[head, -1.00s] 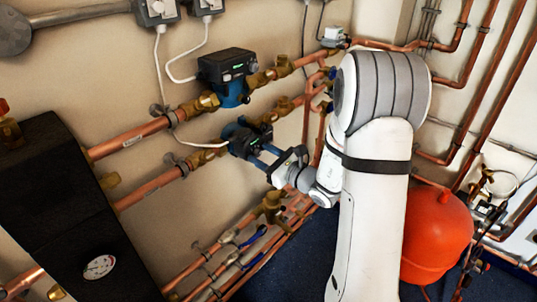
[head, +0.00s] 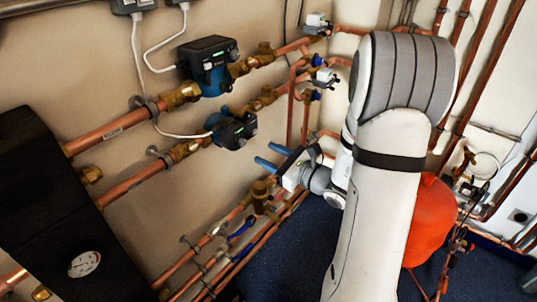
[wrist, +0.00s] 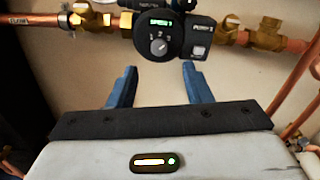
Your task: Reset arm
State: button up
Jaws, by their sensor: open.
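My gripper (head: 274,156) is in the middle of the head view, with two blue fingers spread apart and nothing between them. In the wrist view my gripper (wrist: 155,84) shows both blue fingers open, pointing toward the wall. The lower pump (head: 230,129), black with a blue body, is just beyond the fingertips on the lower copper pipe, and a gap shows between them. In the wrist view the pump (wrist: 160,35) shows a grey dial and a lit green display. My white arm covers part of the scene at the right of the head view.
An upper pump (head: 208,65) sits on the upper copper pipe. A black box with a gauge (head: 84,264) stands at left. An orange vessel (head: 430,222) stands right of my arm. More copper pipes (head: 478,80) run along the right wall. Blue floor is clear below.

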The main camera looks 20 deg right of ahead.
jog(key=s+a+r+n+g+p, duration=0.1)
jog(key=s+a+r+n+g, duration=0.1)
jog(key=s+a+n+g, duration=1.25)
jog(key=s+d+r+n+t+h+p, duration=0.1)
jog(key=s+d+r+n+t+h, duration=0.1)
jog(key=s+d+n+h, duration=0.5)
jog(key=d+n+h, duration=0.3)
jog(key=d+n, duration=0.1)
jog(key=n, duration=0.1)
jog(key=shift+s+d+r+h, duration=0.15)
jog(key=shift+s+r+h, duration=0.05)
jog(key=shift+s+h, duration=0.1)
jog(key=shift+t, duration=0.25)
jog(key=shift+c, duration=1)
